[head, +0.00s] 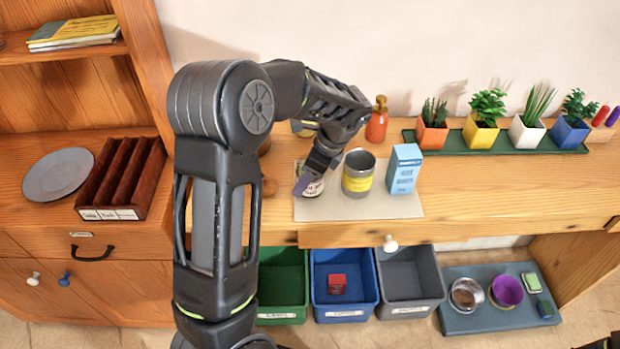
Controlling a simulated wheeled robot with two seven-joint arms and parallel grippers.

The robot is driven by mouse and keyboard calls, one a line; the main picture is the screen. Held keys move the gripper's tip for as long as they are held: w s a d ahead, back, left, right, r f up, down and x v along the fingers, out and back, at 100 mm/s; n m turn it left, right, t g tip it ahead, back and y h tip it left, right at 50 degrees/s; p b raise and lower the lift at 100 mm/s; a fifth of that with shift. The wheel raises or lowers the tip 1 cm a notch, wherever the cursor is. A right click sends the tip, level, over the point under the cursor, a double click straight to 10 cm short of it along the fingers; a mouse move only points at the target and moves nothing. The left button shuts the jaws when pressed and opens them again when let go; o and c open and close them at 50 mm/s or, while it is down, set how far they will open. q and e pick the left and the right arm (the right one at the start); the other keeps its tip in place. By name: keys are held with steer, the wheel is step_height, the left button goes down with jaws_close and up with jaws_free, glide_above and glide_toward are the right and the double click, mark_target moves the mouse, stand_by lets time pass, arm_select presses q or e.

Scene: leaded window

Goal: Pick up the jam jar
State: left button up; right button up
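A small jar with a pale label, which looks like the jam jar (314,189), stands on the light mat (420,207) on the wooden counter, left of a yellow-labelled tin. My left arm reaches over from the left, and its gripper (308,180) points down at this jar. The gripper covers the jar's upper part and left side. I cannot tell whether the fingers are around the jar or just in front of it, nor whether they are closed.
The open tin (358,180) and a light blue carton (404,170) stand close to the right. An orange bottle (376,125) is behind. Potted plants stand on a green tray (465,148) at the back right. The counter's right front is clear.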

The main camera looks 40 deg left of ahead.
arm_select(q)
steer(key=c, duration=0.7)
steer(key=shift+c, duration=0.2)
step_height(320, 180, up, 10)
steer(key=b, duration=0.1)
stand_by(0.9)
